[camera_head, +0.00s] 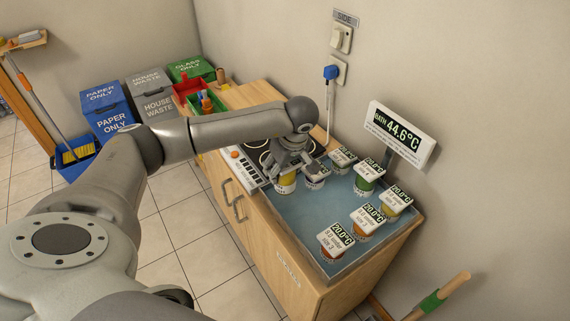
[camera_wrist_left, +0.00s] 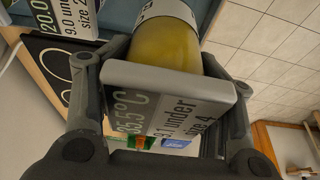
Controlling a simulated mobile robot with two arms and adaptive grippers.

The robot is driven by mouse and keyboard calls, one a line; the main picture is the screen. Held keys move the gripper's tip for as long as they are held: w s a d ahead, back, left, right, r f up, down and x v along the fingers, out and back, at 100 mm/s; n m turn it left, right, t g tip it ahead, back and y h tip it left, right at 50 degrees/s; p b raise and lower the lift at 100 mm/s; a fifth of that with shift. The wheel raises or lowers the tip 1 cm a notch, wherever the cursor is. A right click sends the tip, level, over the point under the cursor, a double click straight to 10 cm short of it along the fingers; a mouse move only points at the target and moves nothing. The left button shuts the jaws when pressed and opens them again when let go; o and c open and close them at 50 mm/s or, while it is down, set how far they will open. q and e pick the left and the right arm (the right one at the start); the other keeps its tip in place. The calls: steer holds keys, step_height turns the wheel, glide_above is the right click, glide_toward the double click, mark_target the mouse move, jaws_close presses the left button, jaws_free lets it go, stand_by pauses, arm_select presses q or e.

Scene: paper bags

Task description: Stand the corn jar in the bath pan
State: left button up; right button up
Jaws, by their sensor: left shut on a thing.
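The corn jar, with yellow contents (camera_head: 286,184), is between the fingers of my left gripper (camera_head: 289,166). In the left wrist view the jar (camera_wrist_left: 165,45) sits between both fingers (camera_wrist_left: 160,85), and its grey lid tag reads 35.5°C, 9.1 under, size 4. The bath pan (camera_head: 316,221) holds blue water on the wooden counter. The jar is at the pan's near left corner; I cannot tell whether its base is in the water or above it. My right gripper is not in view.
The pan's middle is open water. A bath display (camera_head: 402,136) stands behind. A black hob (camera_head: 256,152) lies left.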

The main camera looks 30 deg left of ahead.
arm_select(q)
steer(key=shift+f+b, duration=0.3)
steer(key=shift+f, duration=1.05)
steer(key=shift+d+f+b, duration=0.1)
steer(key=shift+f+b, duration=0.05)
steer(key=shift+b, duration=0.2)
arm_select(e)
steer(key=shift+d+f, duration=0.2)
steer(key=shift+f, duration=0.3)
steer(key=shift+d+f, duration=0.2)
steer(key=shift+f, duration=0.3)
arm_select(q)
steer(key=shift+f, duration=0.15)
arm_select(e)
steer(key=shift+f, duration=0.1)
arm_select(q)
steer(key=shift+f+b, duration=0.5)
steer(key=shift+b, duration=0.05)
steer(key=shift+f+b, duration=0.4)
steer(key=shift+f, duration=0.05)
steer(key=shift+f+b, duration=0.35)
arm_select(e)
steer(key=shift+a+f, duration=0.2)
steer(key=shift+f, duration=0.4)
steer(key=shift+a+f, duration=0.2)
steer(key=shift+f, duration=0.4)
